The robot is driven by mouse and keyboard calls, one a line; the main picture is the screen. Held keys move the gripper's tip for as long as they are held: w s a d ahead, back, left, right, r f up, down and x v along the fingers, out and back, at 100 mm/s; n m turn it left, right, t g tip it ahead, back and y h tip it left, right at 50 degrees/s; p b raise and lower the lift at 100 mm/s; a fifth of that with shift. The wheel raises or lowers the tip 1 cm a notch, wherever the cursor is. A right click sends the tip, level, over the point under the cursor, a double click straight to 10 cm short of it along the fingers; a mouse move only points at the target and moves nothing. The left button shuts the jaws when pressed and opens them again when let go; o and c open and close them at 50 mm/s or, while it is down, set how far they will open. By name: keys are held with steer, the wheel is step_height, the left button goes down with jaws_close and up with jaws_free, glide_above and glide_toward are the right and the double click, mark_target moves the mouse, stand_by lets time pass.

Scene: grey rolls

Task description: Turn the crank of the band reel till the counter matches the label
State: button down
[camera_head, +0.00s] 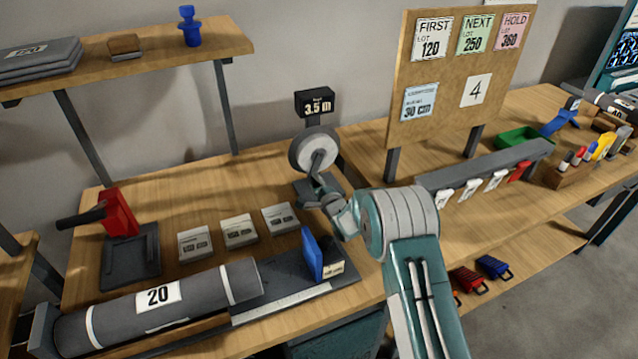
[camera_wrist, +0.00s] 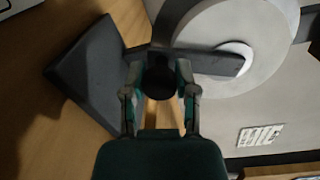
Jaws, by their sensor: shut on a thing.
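The band reel (camera_head: 303,152) is a pale disc on a dark stand at the back of the bench; its disc also fills the top right of the wrist view (camera_wrist: 222,30). The counter (camera_head: 315,104) above it reads 3.5 m. The dark crank arm (camera_wrist: 212,63) crosses the disc and ends in a round black knob (camera_wrist: 159,76). My gripper (camera_wrist: 160,92) is shut on this knob, one finger on each side. In the head view my gripper (camera_head: 318,190) is small and partly hidden by my wrist. A white label card (camera_wrist: 260,135) shows in the wrist view, its print too blurred to read.
A grey roll (camera_head: 160,305) marked 20 and a blue block (camera_head: 313,254) are in front. A notice board (camera_head: 437,70) with lot cards stands right, above a grey rail (camera_head: 485,165).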

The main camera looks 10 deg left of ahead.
steer(key=shift+s+a+f+m, duration=0.15)
steer(key=shift+s+f+m, duration=0.05)
steer(key=shift+f+m, duration=0.1)
steer(key=shift+c, duration=1.8)
jaws_free()
steer(key=shift+a+r, duration=0.1)
steer(key=shift+r, duration=0.05)
steer(key=shift+d+r, duration=0.1)
steer(key=shift+d, duration=0.1)
steer(key=shift+f+v, duration=0.2)
steer(key=shift+v, duration=3.4)
